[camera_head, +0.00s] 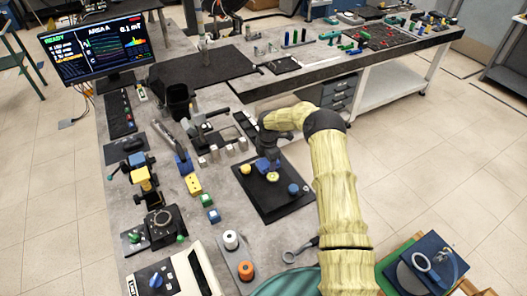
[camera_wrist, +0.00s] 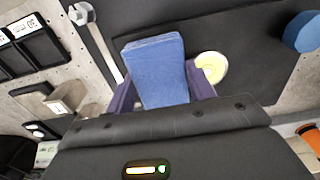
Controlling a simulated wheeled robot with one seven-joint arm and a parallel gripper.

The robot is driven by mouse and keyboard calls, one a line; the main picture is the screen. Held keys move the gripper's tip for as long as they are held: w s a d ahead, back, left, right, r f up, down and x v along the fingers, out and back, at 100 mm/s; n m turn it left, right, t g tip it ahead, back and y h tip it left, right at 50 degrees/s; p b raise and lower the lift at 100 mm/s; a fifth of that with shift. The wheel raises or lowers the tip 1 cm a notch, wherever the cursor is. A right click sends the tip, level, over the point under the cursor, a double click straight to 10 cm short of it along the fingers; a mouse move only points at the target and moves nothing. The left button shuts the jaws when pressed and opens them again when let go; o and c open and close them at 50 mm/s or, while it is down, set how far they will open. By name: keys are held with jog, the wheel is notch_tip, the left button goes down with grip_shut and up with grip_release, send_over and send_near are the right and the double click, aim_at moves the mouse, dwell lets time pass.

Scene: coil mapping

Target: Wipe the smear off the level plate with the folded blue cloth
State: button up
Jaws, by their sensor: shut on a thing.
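The folded blue cloth (camera_wrist: 155,68) is a thick block between the two dark purple fingers of my gripper (camera_wrist: 162,88). In the head view the cloth (camera_head: 264,164) shows as a small blue patch below my gripper (camera_head: 268,160). It is over the black plate (camera_head: 272,207), which also shows in the wrist view (camera_wrist: 250,30). I cannot tell whether the cloth touches the plate. A pale yellow round piece (camera_wrist: 211,67) lies just right of the cloth. I cannot make out a smear; the cloth and gripper hide part of the plate.
A blue knob (camera_head: 293,189) stands on the plate's right side, and a yellow one (camera_head: 247,169) on its left. Blocks (camera_head: 194,184), a white spool (camera_head: 231,240) and an orange spool (camera_head: 245,271) stand to the left and front. A wrench (camera_head: 300,250) lies near the table's right edge.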

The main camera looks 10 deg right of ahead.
jog(key=shift+s+a+f, duration=0.1)
jog(key=shift+s+a, duration=0.2)
jog(key=shift+a, duration=0.55)
jog(key=shift+r+p, duration=1.6)
jog(key=shift+r, duration=2.55)
jog(key=shift+w+d, duration=0.1)
jog(key=shift+w, duration=0.05)
